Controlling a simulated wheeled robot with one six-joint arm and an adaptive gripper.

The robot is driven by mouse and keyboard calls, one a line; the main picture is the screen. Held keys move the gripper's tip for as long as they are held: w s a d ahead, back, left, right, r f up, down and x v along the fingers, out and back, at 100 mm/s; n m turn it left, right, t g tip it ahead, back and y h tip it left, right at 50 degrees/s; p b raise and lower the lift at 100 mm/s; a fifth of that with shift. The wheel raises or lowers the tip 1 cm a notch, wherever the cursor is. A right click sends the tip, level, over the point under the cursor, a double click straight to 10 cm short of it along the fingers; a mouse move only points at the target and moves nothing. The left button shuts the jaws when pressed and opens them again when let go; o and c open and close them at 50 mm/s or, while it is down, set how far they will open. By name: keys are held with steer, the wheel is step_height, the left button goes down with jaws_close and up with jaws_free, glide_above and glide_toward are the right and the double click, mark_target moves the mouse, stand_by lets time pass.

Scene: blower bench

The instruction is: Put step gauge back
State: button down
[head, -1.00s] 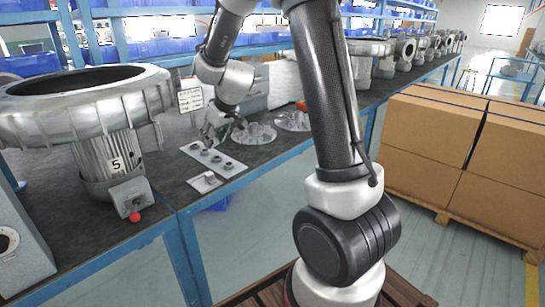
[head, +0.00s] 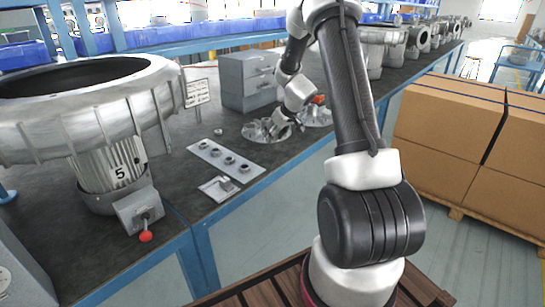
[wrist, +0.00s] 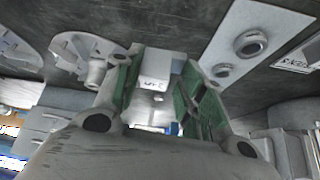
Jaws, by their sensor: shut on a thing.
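My gripper (head: 296,123) is low over the bench by the nearer finned metal disc in the head view. In the wrist view its green-padded fingers (wrist: 158,92) are shut on a small pale block with dark marks (wrist: 155,68), which looks like the step gauge. Its lower part is hidden by the gripper body. In the head view the block cannot be made out. A small light plate (head: 208,190) with a raised grey piece on it lies at the bench's front edge, left of my gripper; whether it is the gauge's place I cannot tell.
A plate with several dark rings (head: 207,151) lies between the small plate and the finned disc (head: 257,134). A loose ring (head: 218,131) lies behind it. A grey drawer cabinet (head: 246,82) and a large blower (head: 70,112) stand on the bench (head: 185,205).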

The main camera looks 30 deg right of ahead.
step_height(320, 180, down, 8)
steer(key=shift+f, duration=0.1)
steer(key=shift+f, duration=0.15)
steer(key=c, duration=0.9)
jaws_free()
steer(key=shift+o, duration=0.2)
